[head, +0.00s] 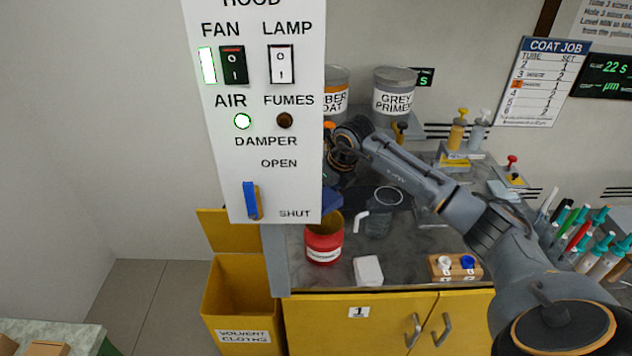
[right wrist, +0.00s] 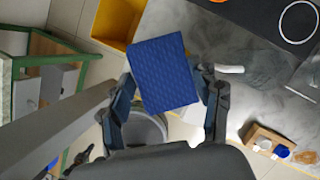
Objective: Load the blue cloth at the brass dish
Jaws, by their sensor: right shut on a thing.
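The blue cloth (right wrist: 165,72) is a quilted square pad held between the fingers of my right gripper (right wrist: 168,82) in the right wrist view. In the head view a dark blue part of the cloth (head: 332,203) shows past the hood panel's right edge. My right gripper (head: 340,172) is there, partly hidden by the panel, above a red can. The red can (head: 323,246) has a brass-coloured dish-like top (head: 326,223), partly covered by panel and cloth. Whether the cloth touches the dish cannot be told. My left gripper is not in view.
The hood panel (head: 265,185) stands in front of the bench's left end. A yellow solvent cloths bin (head: 238,300) is below left. A white block (head: 368,270), a grey jug (head: 380,215) and a wooden holder (head: 454,267) stand nearby on the bench.

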